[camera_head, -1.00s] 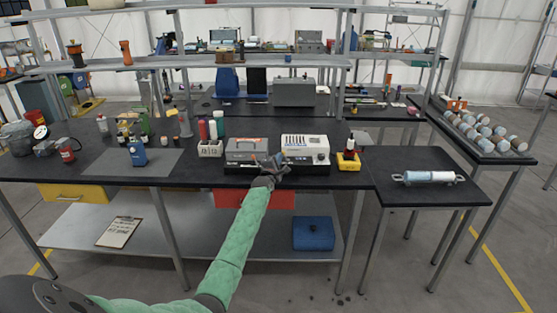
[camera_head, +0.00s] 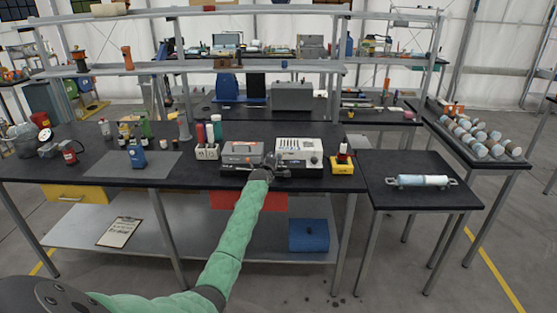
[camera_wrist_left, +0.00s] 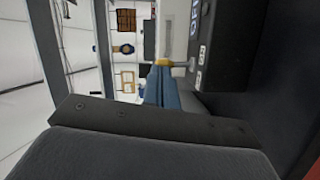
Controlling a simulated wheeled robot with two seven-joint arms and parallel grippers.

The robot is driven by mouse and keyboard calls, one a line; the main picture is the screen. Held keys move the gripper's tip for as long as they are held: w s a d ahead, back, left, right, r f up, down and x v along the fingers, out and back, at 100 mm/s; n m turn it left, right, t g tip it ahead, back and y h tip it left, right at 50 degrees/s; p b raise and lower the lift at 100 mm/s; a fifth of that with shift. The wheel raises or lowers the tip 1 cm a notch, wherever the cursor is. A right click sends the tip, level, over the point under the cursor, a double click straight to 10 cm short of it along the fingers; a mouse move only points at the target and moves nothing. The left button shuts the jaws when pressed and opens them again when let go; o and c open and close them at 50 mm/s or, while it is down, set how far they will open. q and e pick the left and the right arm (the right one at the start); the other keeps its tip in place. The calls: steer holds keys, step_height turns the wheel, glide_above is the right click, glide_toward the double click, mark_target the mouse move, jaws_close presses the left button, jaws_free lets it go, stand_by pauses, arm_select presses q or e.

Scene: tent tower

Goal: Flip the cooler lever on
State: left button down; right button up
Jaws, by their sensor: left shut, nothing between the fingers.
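A white-topped unit (camera_head: 299,146) with a dark base stands near the front edge of the bench. A grey unit (camera_head: 243,149) with a red label stands just left of it. I cannot tell by name which one is the cooler, and no lever is clear in the head view. My left gripper (camera_head: 271,164) is shut and empty in front of the gap between the two units. In the left wrist view the blue-grey fingers (camera_wrist_left: 162,80) lie together beside a dark panel (camera_wrist_left: 228,45) with white labels. A small pale piece shows near their tips; contact is unclear. My right gripper is out of view.
A yellow holder (camera_head: 342,167) with a red bottle stands right of the white-topped unit. A white rack (camera_head: 207,152) with bottles stands left of the grey unit. A lower side table (camera_head: 415,165) bears a pale cylinder. The bench front (camera_head: 200,178) is fairly clear.

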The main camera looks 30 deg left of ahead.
arm_select(q)
steer(key=shift+r+m, duration=0.15)
steer(key=shift+m, duration=0.35)
steer(key=shift+w+d+m+g+p, duration=0.2)
steer(key=shift+m+g+p, duration=0.1)
steer(key=shift+p, duration=0.1)
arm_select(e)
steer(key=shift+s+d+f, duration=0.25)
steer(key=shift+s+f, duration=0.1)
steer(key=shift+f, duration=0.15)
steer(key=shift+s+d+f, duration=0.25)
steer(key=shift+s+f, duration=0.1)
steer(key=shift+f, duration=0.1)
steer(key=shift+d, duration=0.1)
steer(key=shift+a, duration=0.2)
arm_select(q)
steer(key=shift+d, duration=0.1)
